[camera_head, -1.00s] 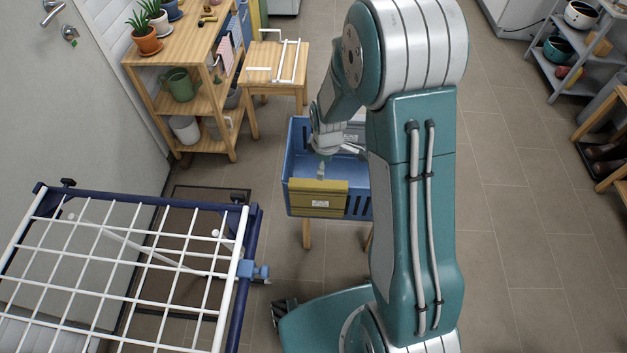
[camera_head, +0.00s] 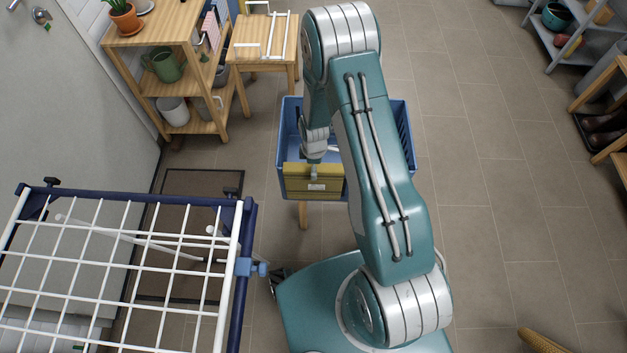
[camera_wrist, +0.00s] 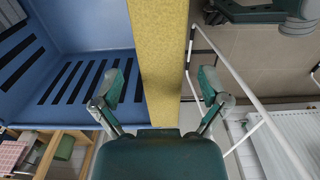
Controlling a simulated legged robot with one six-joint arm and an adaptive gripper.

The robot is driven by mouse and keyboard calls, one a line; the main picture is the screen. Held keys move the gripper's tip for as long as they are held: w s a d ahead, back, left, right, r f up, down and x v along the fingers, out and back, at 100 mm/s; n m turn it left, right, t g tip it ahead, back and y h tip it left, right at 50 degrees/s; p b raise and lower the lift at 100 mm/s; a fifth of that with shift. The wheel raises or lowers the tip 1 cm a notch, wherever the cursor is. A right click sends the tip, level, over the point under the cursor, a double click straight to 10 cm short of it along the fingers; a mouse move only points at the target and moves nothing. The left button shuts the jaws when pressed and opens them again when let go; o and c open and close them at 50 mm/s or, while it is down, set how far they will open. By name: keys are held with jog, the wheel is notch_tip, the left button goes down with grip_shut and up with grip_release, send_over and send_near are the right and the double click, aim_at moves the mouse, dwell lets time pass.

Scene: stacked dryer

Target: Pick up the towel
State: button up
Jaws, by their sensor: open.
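The yellow towel (camera_head: 313,183) hangs folded over the near rim of a blue basket (camera_head: 402,128). A pale label shows on its front. In the wrist view the towel (camera_wrist: 158,55) is a yellow strip seen from above, with the basket (camera_wrist: 85,20) on its left. My gripper (camera_head: 314,158) is at the towel's top edge, pointing down. In the wrist view my gripper (camera_wrist: 162,88) is open, one finger on the basket side and one on the outer side. The towel lies between them; gaps show on both sides. My arm hides part of the basket.
A white drying rack (camera_head: 120,260) with a blue frame stands at the lower left. A wooden shelf (camera_head: 175,90) with pots and a small wooden table (camera_head: 262,45) stand behind. The tiled floor (camera_head: 480,190) at right is mostly clear.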

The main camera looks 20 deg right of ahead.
notch_tip(320, 180, down, 4)
jog(key=shift+a+r, duration=0.1)
jog(key=shift+r, duration=0.05)
grip_shut()
dwell(0.3)
notch_tip(320, 180, up, 28)
dwell(0.4)
